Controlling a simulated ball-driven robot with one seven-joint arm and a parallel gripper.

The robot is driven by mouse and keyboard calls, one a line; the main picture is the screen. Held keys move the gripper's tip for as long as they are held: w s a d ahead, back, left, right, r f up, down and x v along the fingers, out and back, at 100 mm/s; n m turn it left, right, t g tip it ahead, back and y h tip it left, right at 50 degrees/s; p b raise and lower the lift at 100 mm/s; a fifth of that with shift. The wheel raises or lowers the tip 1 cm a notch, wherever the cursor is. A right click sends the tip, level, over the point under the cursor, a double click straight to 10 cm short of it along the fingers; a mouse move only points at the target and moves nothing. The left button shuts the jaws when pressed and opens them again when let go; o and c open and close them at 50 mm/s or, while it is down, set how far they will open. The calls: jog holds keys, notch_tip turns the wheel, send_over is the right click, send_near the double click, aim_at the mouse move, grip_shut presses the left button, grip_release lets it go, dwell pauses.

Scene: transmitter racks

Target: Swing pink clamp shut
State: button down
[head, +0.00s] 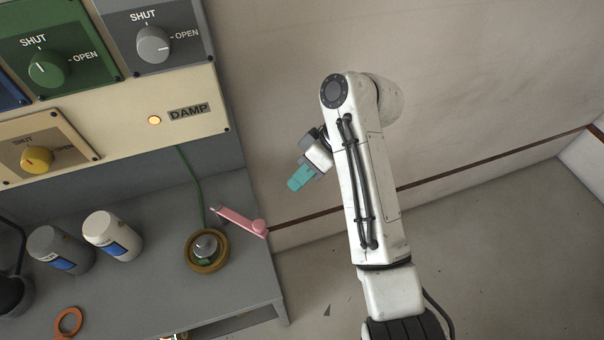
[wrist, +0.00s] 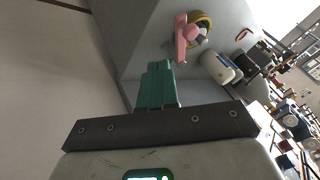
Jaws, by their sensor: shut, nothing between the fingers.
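The pink clamp (head: 240,222) is at the right edge of the grey bench in the head view. Its bar runs up and left from a round end near the bench edge and lies beside the brass ring (head: 192,265), not across the plug's middle. A grey plug (head: 206,246) sits inside the ring, with a green cable behind it. The clamp (wrist: 181,38) and ring (wrist: 206,19) also show in the wrist view, beyond the fingertips. My gripper (head: 294,185) has teal fingers, shut and empty, up and right of the clamp and apart from it. The fingers (wrist: 158,66) also show in the wrist view.
Two bottles, one grey (head: 58,250) and one white (head: 112,236), stand left of the ring. An orange ring (head: 68,322) lies at the front. A panel with knobs (head: 153,45) and a DAMP label (head: 188,109) rises behind. Right of the bench is open floor.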

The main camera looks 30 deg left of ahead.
jog(key=s+a+f+p, duration=0.2)
jog(key=s+f+p, duration=0.1)
jog(key=s+f, duration=0.2)
jog(key=shift+s+a+f, duration=0.25)
jog(key=shift+s+a, duration=0.15)
jog(key=shift+s, duration=0.25)
jog(key=shift+a, duration=0.1)
